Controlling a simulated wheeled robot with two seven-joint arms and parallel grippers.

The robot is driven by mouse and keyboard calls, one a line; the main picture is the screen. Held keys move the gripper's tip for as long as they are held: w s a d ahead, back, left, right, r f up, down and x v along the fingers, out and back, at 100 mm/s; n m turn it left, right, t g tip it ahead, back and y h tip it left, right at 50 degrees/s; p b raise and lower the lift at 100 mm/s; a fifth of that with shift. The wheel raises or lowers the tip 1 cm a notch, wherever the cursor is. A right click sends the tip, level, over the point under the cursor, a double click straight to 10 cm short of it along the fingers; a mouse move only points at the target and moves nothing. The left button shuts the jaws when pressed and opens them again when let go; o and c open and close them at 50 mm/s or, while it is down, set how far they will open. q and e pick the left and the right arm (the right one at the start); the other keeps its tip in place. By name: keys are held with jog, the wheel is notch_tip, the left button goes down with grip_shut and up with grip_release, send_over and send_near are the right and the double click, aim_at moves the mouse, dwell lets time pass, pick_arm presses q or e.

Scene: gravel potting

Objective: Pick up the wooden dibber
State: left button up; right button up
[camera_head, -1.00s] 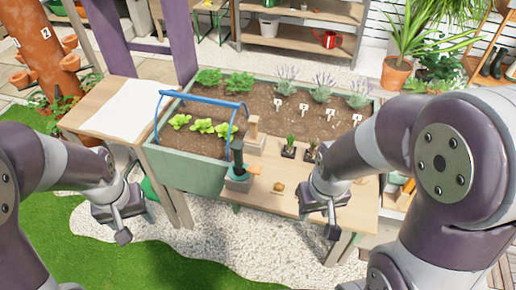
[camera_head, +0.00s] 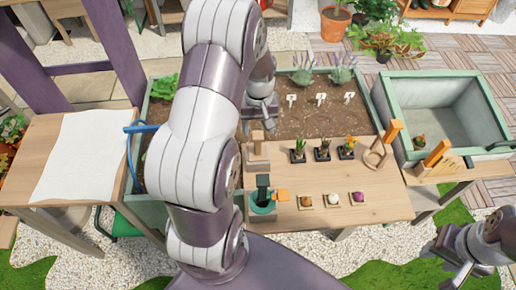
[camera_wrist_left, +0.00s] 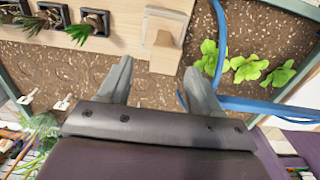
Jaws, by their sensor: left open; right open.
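The wooden dibber (camera_head: 257,139) appears as a pale wooden upright in a light wooden block at the back left of the potting bench. The same pale wood piece (camera_wrist_left: 164,58) shows in the left wrist view, just beyond and between my left fingertips. My left gripper (camera_head: 259,116) is open and empty, over the planter soil just behind the dibber. In the left wrist view my left gripper (camera_wrist_left: 156,70) has both fingers apart, with no visible contact. My right gripper (camera_head: 452,262) is open and apart from everything, at the lower right.
Potted seedlings (camera_head: 323,149) and several bulbs (camera_head: 332,200) stand on the bench (camera_head: 370,208). A green-rimmed trough (camera_head: 445,75) is at right.

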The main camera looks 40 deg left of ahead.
aim_at(258, 135)
pick_arm(q)
jog(key=shift+s+d+f+p, duration=0.2)
jog(key=shift+s+d+f, duration=0.1)
jog(key=shift+f, duration=0.3)
jog(key=shift+s+d+f+p, duration=0.15)
jog(key=shift+s+d+f, duration=0.1)
jog(key=shift+f, duration=0.3)
jog(key=f, duration=0.3)
jog(key=shift+a, duration=0.4)
jog(key=shift+w+a+f, duration=0.1)
jog(key=shift+f, duration=0.05)
jog(key=shift+d, duration=0.2)
jog(key=shift+c, duration=0.5)
jog(key=c, duration=0.9)
jog(key=shift+r, duration=0.2)
